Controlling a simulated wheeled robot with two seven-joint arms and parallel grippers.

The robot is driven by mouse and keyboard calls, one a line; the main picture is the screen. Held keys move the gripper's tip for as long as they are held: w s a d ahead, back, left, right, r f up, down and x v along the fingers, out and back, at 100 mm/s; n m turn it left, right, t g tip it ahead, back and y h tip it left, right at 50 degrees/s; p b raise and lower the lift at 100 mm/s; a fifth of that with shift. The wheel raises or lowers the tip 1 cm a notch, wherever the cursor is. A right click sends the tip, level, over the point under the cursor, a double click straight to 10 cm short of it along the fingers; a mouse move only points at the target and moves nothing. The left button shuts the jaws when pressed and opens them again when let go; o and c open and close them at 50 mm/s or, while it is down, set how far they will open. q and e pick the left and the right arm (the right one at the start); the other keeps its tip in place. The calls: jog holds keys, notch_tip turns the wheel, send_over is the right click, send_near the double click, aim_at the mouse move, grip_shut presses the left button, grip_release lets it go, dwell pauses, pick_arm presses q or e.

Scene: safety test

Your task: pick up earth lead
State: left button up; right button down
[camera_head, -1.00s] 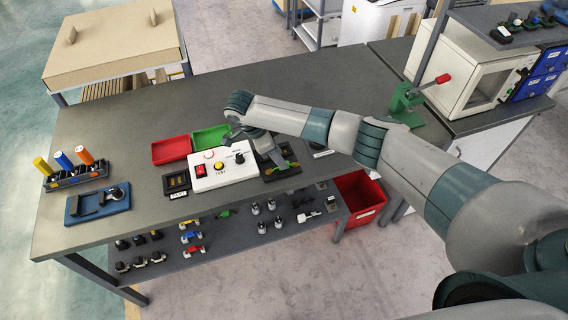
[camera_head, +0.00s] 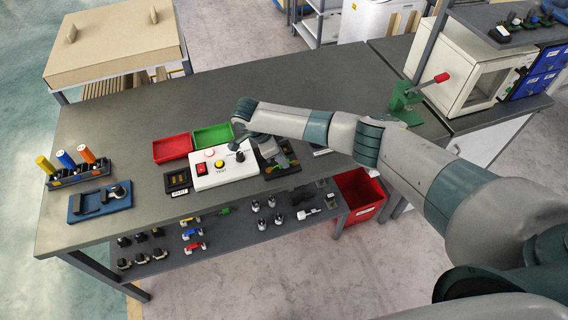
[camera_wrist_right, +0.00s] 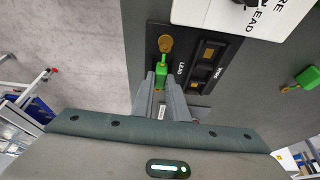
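The earth lead is a green piece with a gold ring, on a black holder (camera_wrist_right: 218,48) marked LEAD. In the right wrist view the earth lead (camera_wrist_right: 163,68) lies between my right gripper's fingertips (camera_wrist_right: 161,80). The two grey fingers are close along both sides of it and look shut on it; the contact is partly hidden. In the head view my right gripper (camera_head: 273,158) points down at the holder (camera_head: 284,171), right of the white tester box (camera_head: 213,179), and covers part of the lead. My left gripper is not in view.
Red (camera_head: 172,148) and green (camera_head: 213,136) trays stand behind the tester. A blue fixture (camera_head: 100,205) and coloured cylinders stand at the left. Another green piece (camera_wrist_right: 307,77) shows right in the wrist view. The bench's middle back is clear.

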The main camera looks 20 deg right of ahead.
jog(key=shift+r, duration=0.1)
jog(key=shift+r+b, duration=0.5)
jog(key=shift+r, duration=0.3)
jog(key=shift+s+d+r+b, duration=0.15)
jog(key=shift+r+b, duration=0.15)
jog(key=shift+r, duration=0.3)
jog(key=shift+w+d+r+b, duration=0.15)
jog(key=shift+r+b, duration=0.1)
jog(key=shift+r, duration=0.35)
jog(key=s+d+r+b, duration=0.1)
jog(key=s+d+r, duration=0.4)
jog(key=d, duration=0.5)
jog(key=shift+r+b, duration=0.3)
jog(key=shift+r, duration=0.65)
jog(key=shift+w, duration=0.1)
